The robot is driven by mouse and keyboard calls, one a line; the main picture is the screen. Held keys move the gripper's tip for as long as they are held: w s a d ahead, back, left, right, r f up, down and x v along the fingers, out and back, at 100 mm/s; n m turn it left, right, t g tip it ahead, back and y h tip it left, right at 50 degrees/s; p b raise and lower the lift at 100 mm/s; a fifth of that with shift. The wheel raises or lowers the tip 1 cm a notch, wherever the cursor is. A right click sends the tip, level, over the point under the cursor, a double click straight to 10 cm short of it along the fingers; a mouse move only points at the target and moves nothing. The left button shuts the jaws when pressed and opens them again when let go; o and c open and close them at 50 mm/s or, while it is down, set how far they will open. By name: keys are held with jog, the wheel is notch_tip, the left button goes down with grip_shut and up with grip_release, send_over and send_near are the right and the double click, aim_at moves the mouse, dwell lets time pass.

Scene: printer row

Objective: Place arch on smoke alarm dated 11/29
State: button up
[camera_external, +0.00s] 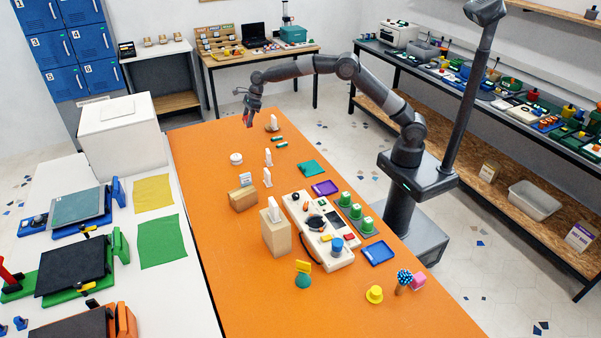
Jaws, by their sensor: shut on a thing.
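My gripper (248,117) is at the far end of the orange table, low over its surface. It is shut on a small reddish thing, too small and partly hidden to tell if it is the arch. A round white disc (236,158), like a smoke alarm, lies on the table nearer the camera than my gripper. No date is readable in this view.
A white printer-like box (120,135) stands at the left. The table's far left is clear.

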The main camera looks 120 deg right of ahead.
jog(key=w+a+f, duration=0.2)
jog(key=w, duration=0.1)
jog(key=w+a+f, duration=0.2)
jog(key=w, duration=0.1)
jog(key=w+a+f, duration=0.2)
jog(key=w+f, duration=0.1)
jog(key=shift+w+a, duration=0.1)
jog(key=shift+w, duration=0.25)
jog(key=shift+f, duration=1.95)
jog(key=shift+f, duration=0.1)
jog(key=o, duration=1)
